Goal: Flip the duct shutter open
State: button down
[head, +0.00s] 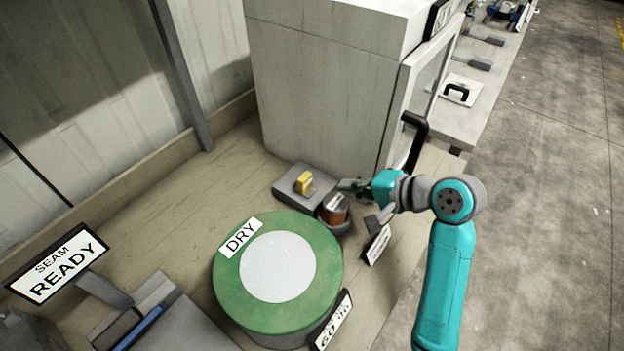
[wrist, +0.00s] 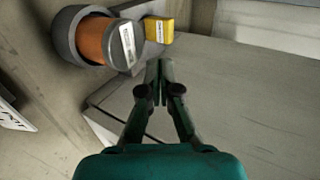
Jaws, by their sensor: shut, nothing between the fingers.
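My gripper (head: 348,185) is shut and empty, with its fingertips (wrist: 160,72) together. In the head view it is beside the grey cabinet, just right of a low grey block (head: 290,195). A small yellow block (head: 304,182) stands upright on that block; it also shows in the wrist view (wrist: 160,30), beyond my fingertips. An orange-brown cylinder (head: 335,214) with a grey end and white label sits in a dark ring just below my gripper; it is also in the wrist view (wrist: 98,40), left of the fingertips. No part is clearly recognisable as the duct shutter.
The grey cabinet (head: 320,95) has a door with a black handle (head: 414,140) close to my arm. A green round drum (head: 230,290) marked DRY stands in front. A SEAM READY sign (head: 58,263) is at left. Open floor (head: 560,200) lies to the right.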

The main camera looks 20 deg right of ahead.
aim_at(308, 182)
jog(key=x, duration=1)
jog(key=shift+w, duration=0.1)
dwell(0.3)
